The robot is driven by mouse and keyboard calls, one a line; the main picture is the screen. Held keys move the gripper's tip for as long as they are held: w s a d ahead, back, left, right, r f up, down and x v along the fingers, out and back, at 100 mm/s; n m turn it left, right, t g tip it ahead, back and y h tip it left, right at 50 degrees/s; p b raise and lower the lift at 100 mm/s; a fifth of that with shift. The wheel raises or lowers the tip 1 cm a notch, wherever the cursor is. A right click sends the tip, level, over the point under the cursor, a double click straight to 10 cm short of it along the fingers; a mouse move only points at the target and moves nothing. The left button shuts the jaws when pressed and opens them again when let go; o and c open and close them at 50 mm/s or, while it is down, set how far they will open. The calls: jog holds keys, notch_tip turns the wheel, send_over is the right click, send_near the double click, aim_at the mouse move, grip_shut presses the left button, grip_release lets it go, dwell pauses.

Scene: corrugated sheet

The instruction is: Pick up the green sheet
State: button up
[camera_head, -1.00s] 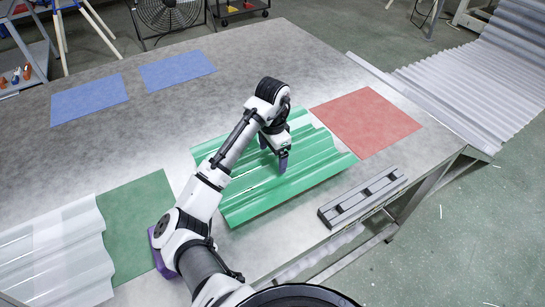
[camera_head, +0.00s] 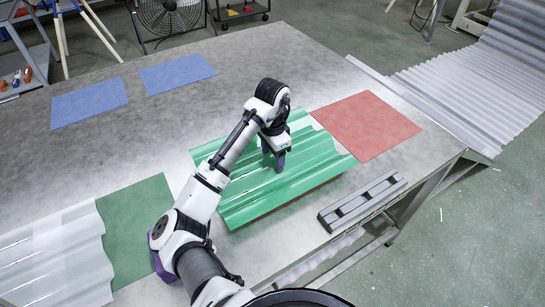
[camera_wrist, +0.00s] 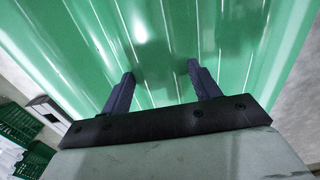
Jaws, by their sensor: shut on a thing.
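The green corrugated sheet (camera_head: 245,192) is at the middle of the metal table, under my arm. My gripper (camera_head: 280,160) points down over its middle and is shut on a ridge of it. A thin dark reddish strip shows below the sheet's front edge; I cannot tell how high the sheet is above the table. In the wrist view the gripper's two dark fingers (camera_wrist: 160,78) are set apart against the green sheet (camera_wrist: 155,35), whose ridges run away from the camera. The exact contact of the fingertips is hard to see.
A flat red mat (camera_head: 367,125) lies right of the sheet and a dark green mat (camera_head: 140,215) left. Clear corrugated sheets (camera_head: 55,258) lie at lower left. A grey slotted bar (camera_head: 362,202) is near the front edge. Two blue mats (camera_head: 178,72) lie at the back.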

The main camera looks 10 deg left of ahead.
aim_at(272, 156)
notch_tip(272, 156, up, 19)
jog(key=shift+f, duration=0.2)
jog(key=shift+c, duration=0.7)
jog(key=shift+f+b, duration=0.4)
jog(key=shift+b, duration=0.5)
